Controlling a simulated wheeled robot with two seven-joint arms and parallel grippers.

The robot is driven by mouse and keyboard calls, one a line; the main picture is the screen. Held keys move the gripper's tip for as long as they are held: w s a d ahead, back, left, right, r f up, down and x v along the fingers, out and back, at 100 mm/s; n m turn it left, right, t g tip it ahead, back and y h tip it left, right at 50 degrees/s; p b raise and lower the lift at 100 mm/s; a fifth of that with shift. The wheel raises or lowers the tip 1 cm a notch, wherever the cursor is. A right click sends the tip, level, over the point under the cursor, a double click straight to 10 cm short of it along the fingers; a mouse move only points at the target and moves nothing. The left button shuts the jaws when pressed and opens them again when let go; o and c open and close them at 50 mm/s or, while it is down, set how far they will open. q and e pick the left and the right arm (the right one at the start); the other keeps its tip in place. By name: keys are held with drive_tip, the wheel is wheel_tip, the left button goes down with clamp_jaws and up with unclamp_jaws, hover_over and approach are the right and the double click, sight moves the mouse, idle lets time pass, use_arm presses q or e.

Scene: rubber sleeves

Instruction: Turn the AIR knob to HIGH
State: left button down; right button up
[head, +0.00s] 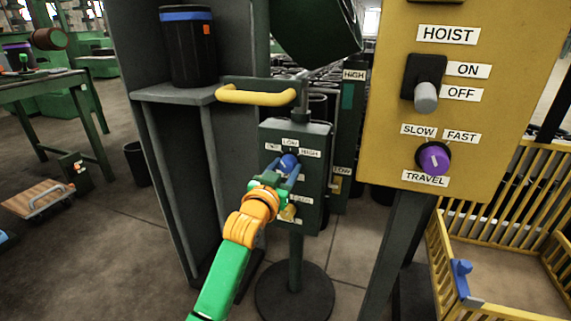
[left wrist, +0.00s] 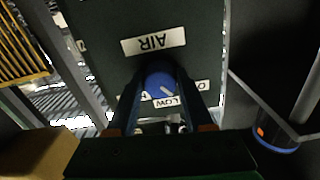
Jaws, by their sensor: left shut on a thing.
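The blue AIR knob (head: 289,161) is on a dark green control box (head: 312,140) on a post, with OFF, LOW and HIGH labels around it. My left gripper (head: 281,171) is shut on this knob, coming from below. In the left wrist view the knob (left wrist: 158,82) sits between the two fingers, beside the upside-down AIR label (left wrist: 151,43). Its white mark appears to point toward LOW or between LOW and OFF. The HIGH label (head: 310,153) is right of the knob in the head view. My right gripper is not in view.
A yellow knob (head: 288,213) is lower on the same box, partly behind my left arm. A yellow handle (head: 256,96) juts out above left. A yellow HOIST and TRAVEL panel (head: 470,110) stands close on the right. A shelf (head: 172,94) with a dark bin is left.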

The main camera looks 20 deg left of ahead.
use_arm(q)
drive_tip(key=shift+r+m+p, duration=0.3)
drive_tip(key=shift+m+p, duration=0.5)
drive_tip(key=shift+p, duration=0.2)
drive_tip(key=m+p, duration=0.3)
drive_tip(key=shift+m, duration=0.3)
drive_tip(key=m+p, duration=0.2)
drive_tip(key=shift+f+m, duration=0.1)
drive_tip(key=shift+m, duration=0.3)
drive_tip(key=m+p, duration=0.1)
drive_tip(key=m, duration=0.2)
drive_tip(key=shift+a+m, duration=0.1)
drive_tip(key=shift+m, duration=0.2)
drive_tip(key=m+p, duration=0.1)
drive_tip(key=m, duration=0.3)
drive_tip(key=shift+m+p, duration=0.35)
drive_tip(key=shift+m, duration=0.05)
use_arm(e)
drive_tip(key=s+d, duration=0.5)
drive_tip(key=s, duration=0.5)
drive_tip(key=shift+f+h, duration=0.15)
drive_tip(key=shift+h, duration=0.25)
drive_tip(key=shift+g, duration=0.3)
use_arm(q)
drive_tip(key=shift+c, duration=1.5)
unclamp_jaws()
drive_tip(key=shift+f, duration=0.1)
